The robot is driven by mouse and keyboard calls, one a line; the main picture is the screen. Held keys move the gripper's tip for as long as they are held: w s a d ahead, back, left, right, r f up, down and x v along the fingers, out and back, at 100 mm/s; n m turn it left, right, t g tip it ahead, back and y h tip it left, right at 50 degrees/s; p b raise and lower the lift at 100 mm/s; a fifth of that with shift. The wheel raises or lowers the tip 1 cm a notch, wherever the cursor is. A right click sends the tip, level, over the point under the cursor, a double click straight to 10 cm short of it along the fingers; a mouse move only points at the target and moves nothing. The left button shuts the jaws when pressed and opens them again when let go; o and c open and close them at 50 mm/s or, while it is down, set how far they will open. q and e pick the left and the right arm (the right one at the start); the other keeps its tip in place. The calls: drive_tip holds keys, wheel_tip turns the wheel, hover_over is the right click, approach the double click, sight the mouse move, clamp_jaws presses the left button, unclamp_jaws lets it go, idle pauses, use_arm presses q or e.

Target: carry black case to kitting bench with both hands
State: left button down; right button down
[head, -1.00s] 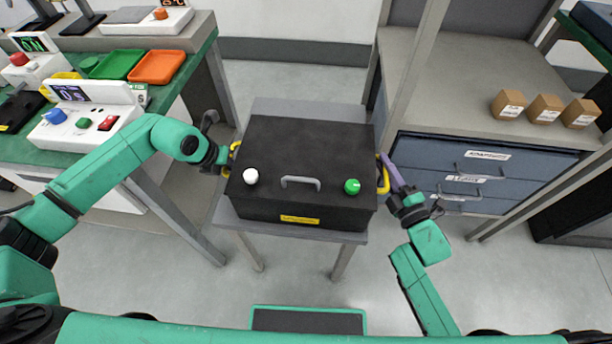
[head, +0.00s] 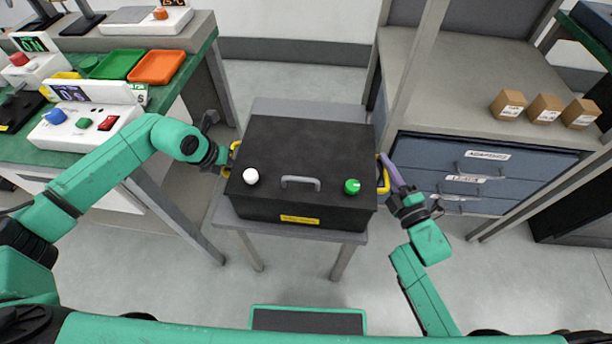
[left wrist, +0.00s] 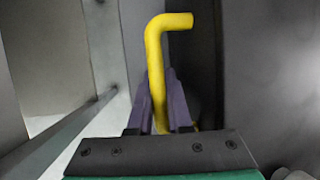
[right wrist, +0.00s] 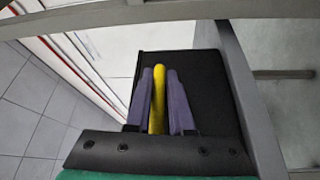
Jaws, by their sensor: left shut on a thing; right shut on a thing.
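The black case (head: 300,150) sits on a small grey table (head: 290,106) in the middle of the head view. Its lid has a grey handle, a white knob and a green knob, and a yellow label is on its front. My left gripper (head: 231,155) is at the case's left side, shut on the yellow left handle (left wrist: 155,70). My right gripper (head: 384,162) is at the right side, shut on the yellow right handle (right wrist: 158,100). The purple fingers show on both sides of each handle in the wrist views. I cannot tell which bench is the kitting bench.
At left, a green-topped bench holds a green tray (head: 120,65), an orange tray (head: 157,67) and control boxes (head: 85,125). At right, a grey bench (head: 450,90) has blue drawers (head: 470,165) and three small brown boxes (head: 545,108).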

use_arm(q)
drive_tip(key=shift+w+r, duration=0.1)
drive_tip(key=shift+r, duration=0.1)
use_arm(e)
drive_tip(key=shift+r, duration=0.1)
